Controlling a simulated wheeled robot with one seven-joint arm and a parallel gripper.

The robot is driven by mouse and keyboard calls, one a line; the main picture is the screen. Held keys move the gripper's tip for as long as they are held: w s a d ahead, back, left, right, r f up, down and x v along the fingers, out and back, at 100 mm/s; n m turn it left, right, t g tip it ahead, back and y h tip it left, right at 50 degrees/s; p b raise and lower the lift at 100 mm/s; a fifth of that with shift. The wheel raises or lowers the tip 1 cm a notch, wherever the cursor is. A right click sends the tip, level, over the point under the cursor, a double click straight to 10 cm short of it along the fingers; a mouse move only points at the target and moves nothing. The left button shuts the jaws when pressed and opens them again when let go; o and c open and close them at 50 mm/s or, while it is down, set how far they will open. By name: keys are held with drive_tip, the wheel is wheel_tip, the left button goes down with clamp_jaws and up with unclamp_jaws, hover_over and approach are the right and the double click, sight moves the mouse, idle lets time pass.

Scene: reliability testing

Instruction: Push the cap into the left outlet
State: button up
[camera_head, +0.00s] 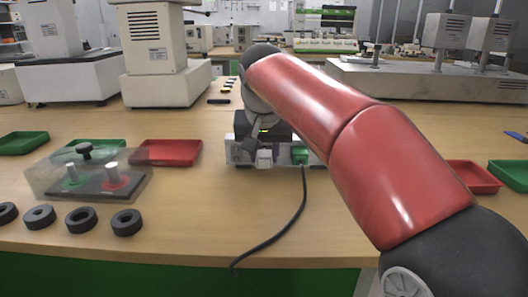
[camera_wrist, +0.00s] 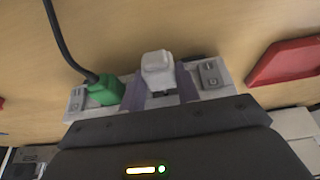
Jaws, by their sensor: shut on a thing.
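A white cap (camera_head: 264,158) is at the front of the pale outlet strip (camera_head: 237,152), left of a green plug (camera_head: 299,154) with a black cable. In the wrist view, my gripper (camera_wrist: 160,72) has its two purple fingers closed on either side of the white cap (camera_wrist: 157,66). The strip (camera_wrist: 212,76) shows on both sides of it, with the green plug (camera_wrist: 106,90) to the left. The cap lines up with the strip, left of the plug in the head view. The contact face is hidden, so I cannot tell how deep it sits.
The cable (camera_head: 290,225) runs to the table's front edge. A clear-covered fixture (camera_head: 85,178) and several black rings (camera_head: 82,219) are at the left. Red trays (camera_head: 168,152) lie on both sides. Bare wood (camera_head: 200,225) lies left of the cable.

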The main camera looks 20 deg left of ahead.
drive_tip(key=shift+w+a+p, duration=0.2)
drive_tip(key=shift+w+p, duration=0.7)
drive_tip(key=shift+p, duration=0.65)
idle(1.6)
